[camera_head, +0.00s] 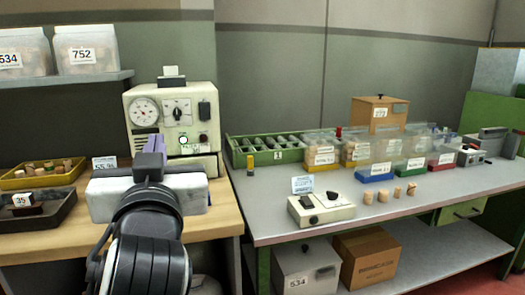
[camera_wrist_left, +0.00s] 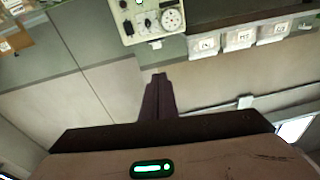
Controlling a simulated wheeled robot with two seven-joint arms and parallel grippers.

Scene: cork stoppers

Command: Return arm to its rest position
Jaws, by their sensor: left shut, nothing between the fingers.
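My left gripper (camera_head: 155,142) is raised in front of the cream dial machine (camera_head: 192,110), above the wooden bench. Its dark fingers point away from me and are pressed together with nothing between them. In the left wrist view the shut fingers (camera_wrist_left: 160,78) point towards the machine (camera_wrist_left: 152,18), which appears upside down at the top edge. The gripper looks apart from the machine. My right gripper is in neither view. Several cork stoppers (camera_head: 383,195) stand in a row on the grey table, well right of my left gripper.
A yellow tray (camera_head: 15,183) and a black tray (camera_head: 62,214) lie at left. A shelf (camera_head: 95,78) holds clear bins. A green rack (camera_head: 235,155), labelled bins (camera_head: 376,178) and a small control box (camera_head: 335,212) stand on the grey table. Bare tabletop (camera_head: 450,187) shows at right.

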